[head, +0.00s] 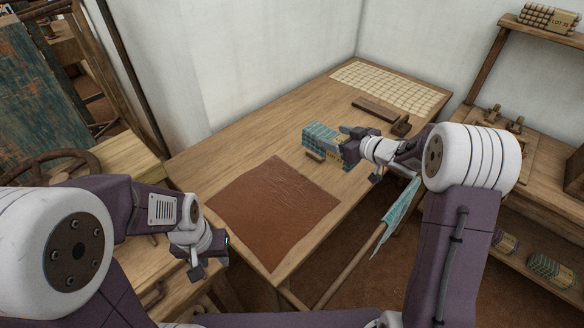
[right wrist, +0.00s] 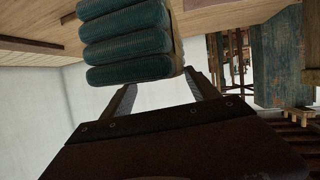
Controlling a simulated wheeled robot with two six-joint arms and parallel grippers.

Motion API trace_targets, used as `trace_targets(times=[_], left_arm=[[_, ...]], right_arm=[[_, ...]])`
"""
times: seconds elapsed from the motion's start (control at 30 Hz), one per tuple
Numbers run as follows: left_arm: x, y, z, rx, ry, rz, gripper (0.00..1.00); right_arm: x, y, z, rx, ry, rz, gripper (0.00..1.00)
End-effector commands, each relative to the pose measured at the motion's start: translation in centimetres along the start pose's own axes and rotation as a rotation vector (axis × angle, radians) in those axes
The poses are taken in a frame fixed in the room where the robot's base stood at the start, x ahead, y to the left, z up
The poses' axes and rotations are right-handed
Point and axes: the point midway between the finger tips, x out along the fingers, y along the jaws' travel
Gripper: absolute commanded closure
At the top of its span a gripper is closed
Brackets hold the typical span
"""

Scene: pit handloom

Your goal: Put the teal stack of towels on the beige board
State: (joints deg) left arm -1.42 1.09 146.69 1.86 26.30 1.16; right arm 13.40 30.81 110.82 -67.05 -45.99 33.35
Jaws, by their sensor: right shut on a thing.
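The teal stack of towels (head: 320,135), with a yellowish paper band, is at the middle of the wooden table. My right gripper (head: 345,148) is shut on it from the right. In the right wrist view the stack's rounded teal folds (right wrist: 125,45) show between the fingers (right wrist: 160,95). I cannot tell whether the stack touches the table. The beige board (head: 390,88), a pale gridded panel, lies flat at the table's far end, with nothing on it. My left gripper (head: 208,262) is empty, low at the left of the table, and looks open.
A brown leather mat (head: 272,208) covers the table's near part. A dark wooden tool (head: 382,115) lies between the stack and the board. A teal cloth (head: 396,215) hangs by the right edge. Shelves (head: 535,195) with bundles stand at right; white walls (head: 265,60) behind.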

Motion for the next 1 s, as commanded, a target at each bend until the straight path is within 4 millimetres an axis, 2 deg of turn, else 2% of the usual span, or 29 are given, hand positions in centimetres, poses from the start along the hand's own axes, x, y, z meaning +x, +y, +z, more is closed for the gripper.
trace_targets(times=[0.17, 0.27, 0.5, 0.6, 0.83, 1.0], left_arm=[[0.2, 0.0, 0.0, 0.000, 0.001, 0.000, 0.64], [0.8, 0.0, 0.1, 0.000, 0.001, 0.000, 0.64], [2.0, 0.0, 0.2, 0.000, 0.001, 0.000, 0.64], [2.1, 0.0, 0.2, 0.000, 0.001, 0.000, 0.64], [2.2, 0.0, 0.2, 0.000, 0.001, 0.000, 0.64], [3.2, -0.1, 0.3, 0.000, 0.001, 0.000, 0.64]], right_arm=[[0.7, -0.2, 0.1, -0.005, 0.002, -0.001, 1.00], [3.2, -1.0, 0.7, -0.005, 0.002, -0.004, 1.00], [10.4, -2.9, 1.8, -0.005, 0.002, -0.002, 1.00], [12.2, -3.3, 2.0, -0.004, 0.003, 0.000, 1.00], [13.2, -3.5, 2.1, -0.004, 0.003, 0.001, 1.00], [14.1, -3.7, 4.7, -0.002, 0.000, 0.001, 1.00]])
